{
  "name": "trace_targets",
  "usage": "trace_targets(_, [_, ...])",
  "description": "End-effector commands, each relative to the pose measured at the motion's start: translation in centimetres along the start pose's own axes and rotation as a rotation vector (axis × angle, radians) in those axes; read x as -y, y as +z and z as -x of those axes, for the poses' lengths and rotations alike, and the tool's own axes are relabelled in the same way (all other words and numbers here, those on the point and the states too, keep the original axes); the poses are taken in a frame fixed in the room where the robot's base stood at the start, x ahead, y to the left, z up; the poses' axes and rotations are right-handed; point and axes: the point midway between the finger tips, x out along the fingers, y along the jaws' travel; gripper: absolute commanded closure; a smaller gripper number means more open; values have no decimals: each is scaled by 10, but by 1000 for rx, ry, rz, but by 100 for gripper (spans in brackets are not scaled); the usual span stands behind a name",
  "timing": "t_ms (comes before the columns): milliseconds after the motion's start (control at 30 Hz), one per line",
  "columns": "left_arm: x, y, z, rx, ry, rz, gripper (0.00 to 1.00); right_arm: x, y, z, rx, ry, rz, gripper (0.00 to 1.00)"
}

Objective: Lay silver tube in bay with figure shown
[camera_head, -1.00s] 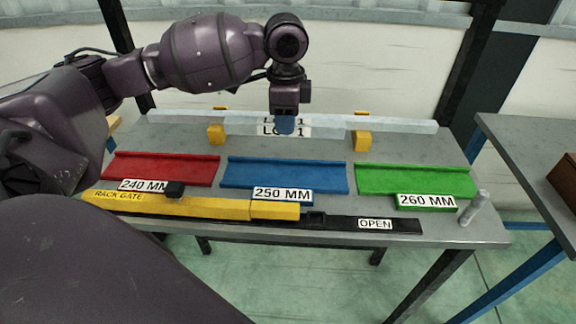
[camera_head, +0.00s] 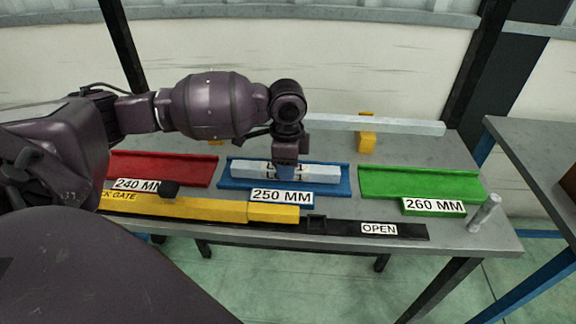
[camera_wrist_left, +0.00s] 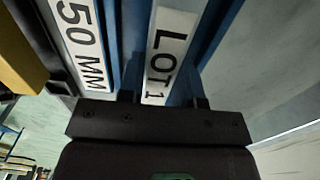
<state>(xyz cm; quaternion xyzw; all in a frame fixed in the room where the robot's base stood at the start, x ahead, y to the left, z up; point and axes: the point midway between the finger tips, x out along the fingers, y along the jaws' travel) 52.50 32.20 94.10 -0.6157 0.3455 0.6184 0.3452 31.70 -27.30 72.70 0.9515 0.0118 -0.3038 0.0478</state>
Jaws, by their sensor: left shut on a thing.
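The silver tube (camera_head: 320,174) with a white LOT 1 label lies lengthwise over the blue bay (camera_head: 228,181) marked 250 MM. It sits between the bay's ends; I cannot tell if it touches the floor. My left gripper (camera_head: 286,172) is shut on its middle from above and hides part of the label. In the left wrist view the tube's label (camera_wrist_left: 167,58) shows between the fingers (camera_wrist_left: 165,100), beside the bay's number plate (camera_wrist_left: 80,40). The red bay (camera_head: 165,168) is marked 240 MM and the green bay (camera_head: 420,184) 260 MM; both are empty. The right gripper is not in view.
Another silver bar (camera_head: 400,126) rests behind on a yellow block (camera_head: 366,143). The yellow rack gate (camera_head: 215,209) lies along the front, on a black rail (camera_head: 340,228) whose OPEN mark shows. A grey peg (camera_head: 484,212) stands at the front right.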

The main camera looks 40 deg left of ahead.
Motion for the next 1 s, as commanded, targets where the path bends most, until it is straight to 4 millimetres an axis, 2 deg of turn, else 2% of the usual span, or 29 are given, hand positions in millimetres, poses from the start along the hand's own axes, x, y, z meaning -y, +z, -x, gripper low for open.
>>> trace_targets(367, [0,0,-1,-2,-3,0,100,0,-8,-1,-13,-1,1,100])
trace_targets(400, [0,0,-2,-1,-2,0,65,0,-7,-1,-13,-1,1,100])
trace_targets(567, [0,0,-2,-1,-2,0,43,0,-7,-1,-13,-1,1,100])
trace_targets(867, [0,0,-1,-1,-3,0,43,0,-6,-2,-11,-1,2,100])
trace_targets(1000, [1,0,13,-4,-5,0,43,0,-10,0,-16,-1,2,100])
